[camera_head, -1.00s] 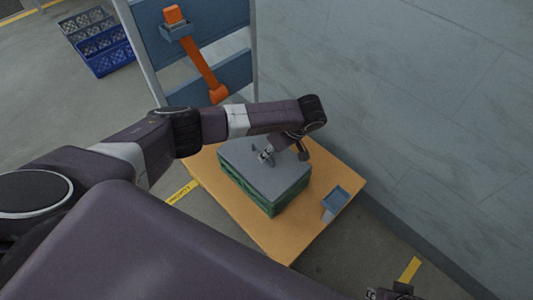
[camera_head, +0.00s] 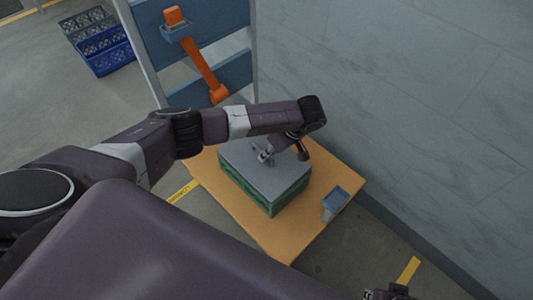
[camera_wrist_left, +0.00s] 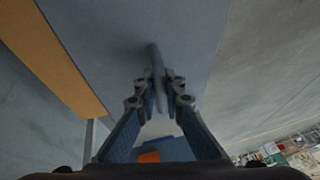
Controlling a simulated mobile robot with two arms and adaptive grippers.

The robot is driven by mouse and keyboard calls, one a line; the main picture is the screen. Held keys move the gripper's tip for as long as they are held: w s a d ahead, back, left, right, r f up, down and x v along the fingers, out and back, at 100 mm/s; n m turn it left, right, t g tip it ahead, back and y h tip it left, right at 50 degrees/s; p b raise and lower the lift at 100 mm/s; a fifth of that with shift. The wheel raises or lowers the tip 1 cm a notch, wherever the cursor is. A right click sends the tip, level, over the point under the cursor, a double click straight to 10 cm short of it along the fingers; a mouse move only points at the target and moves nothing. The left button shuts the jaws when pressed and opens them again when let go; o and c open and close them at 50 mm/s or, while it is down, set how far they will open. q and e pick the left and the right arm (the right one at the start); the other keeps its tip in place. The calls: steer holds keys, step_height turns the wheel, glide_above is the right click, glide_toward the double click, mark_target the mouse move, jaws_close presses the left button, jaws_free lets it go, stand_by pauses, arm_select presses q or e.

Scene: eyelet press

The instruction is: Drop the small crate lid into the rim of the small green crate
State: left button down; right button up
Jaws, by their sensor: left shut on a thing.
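The grey crate lid (camera_head: 266,177) lies flat over the top of the small green crate (camera_head: 262,197) on the wooden table. From the head view I cannot tell whether it sits fully inside the rim. My left gripper (camera_head: 265,156) is over the lid's middle, shut on its upright handle. In the left wrist view the fingers (camera_wrist_left: 158,98) pinch the handle (camera_wrist_left: 157,75) against the lid's grey face (camera_wrist_left: 120,30). The crate's far side is hidden by the lid and my arm. Only a small part of my right gripper (camera_head: 388,293) shows at the bottom edge.
The wooden table (camera_head: 265,235) has free room around the crate. A small blue holder (camera_head: 335,199) stands near its right corner. A grey wall (camera_head: 420,100) rises behind.

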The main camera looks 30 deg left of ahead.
arm_select(q)
steer(key=shift+f, duration=0.1)
arm_select(e)
steer(key=shift+a, duration=0.2)
arm_select(q)
steer(key=shift+f, duration=0.6)
arm_select(e)
steer(key=shift+w+d+r, duration=0.15)
steer(key=shift+w+r, duration=0.05)
steer(key=shift+r, duration=0.35)
arm_select(q)
steer(key=c, duration=2)
jaws_free()
arm_select(e)
steer(key=shift+s+f, duration=0.1)
steer(key=shift+s, duration=0.1)
arm_select(q)
steer(key=shift+o, duration=0.2)
arm_select(e)
steer(key=shift+w, duration=0.1)
